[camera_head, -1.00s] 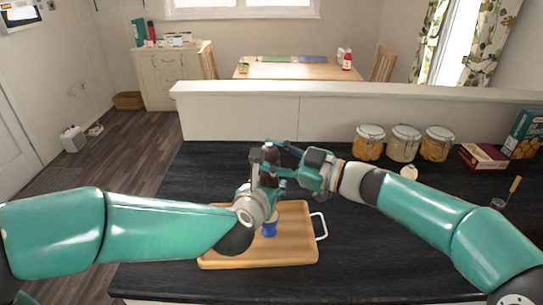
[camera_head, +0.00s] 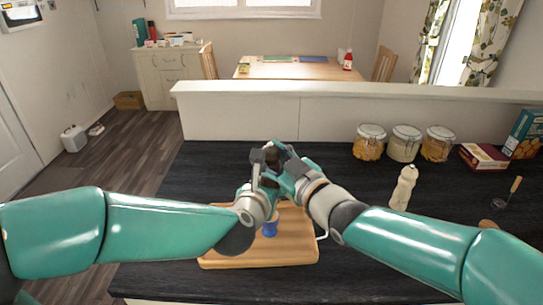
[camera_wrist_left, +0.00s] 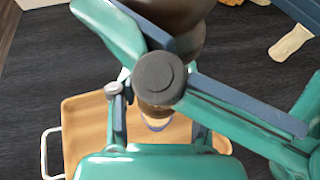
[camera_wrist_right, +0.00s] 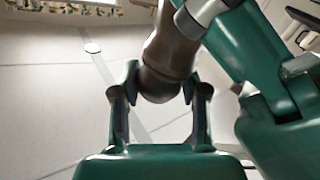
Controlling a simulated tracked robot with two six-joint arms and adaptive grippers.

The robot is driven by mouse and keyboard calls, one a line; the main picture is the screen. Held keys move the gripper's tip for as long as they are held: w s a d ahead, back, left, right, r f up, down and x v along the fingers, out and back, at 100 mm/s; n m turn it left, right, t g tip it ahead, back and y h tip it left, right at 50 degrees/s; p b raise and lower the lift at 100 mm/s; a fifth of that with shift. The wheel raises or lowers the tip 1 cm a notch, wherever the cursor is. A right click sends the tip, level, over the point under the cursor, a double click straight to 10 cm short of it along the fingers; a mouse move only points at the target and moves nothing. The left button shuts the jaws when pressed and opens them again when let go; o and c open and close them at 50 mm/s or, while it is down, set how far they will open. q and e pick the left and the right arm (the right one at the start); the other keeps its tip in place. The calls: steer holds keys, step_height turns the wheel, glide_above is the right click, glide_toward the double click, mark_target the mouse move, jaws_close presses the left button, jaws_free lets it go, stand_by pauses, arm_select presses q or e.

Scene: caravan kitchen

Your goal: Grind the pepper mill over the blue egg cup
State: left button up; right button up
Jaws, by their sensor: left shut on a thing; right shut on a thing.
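The dark brown pepper mill (camera_head: 271,155) is held above the tray, partly hidden by both grippers; it also shows in the left wrist view (camera_wrist_left: 178,14) and right wrist view (camera_wrist_right: 168,55). My left gripper (camera_head: 262,178), the lower one, is shut on the mill's body. My right gripper (camera_head: 283,160) is shut on its upper part, its fingers on either side of it in the right wrist view. The blue egg cup (camera_head: 270,229) stands on the wooden tray (camera_head: 230,255) below the mill. In the left wrist view only part of the cup shows behind the mill.
Jars (camera_head: 369,142), a dark red box (camera_head: 483,156) and a teal box (camera_head: 524,134) stand at the back right. A low white wall (camera_head: 340,112) borders the counter's back.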

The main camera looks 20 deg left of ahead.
steer(key=shift+d+r+t, duration=0.1)
steer(key=shift+r+t, duration=0.05)
steer(key=shift+t, duration=0.15)
steer(key=o, duration=0.9)
steer(key=shift+o, duration=1.1)
steer(key=shift+w+n+g+y, duration=0.15)
steer(key=shift+n+g+y, duration=0.35)
steer(key=shift+g, duration=0.4)
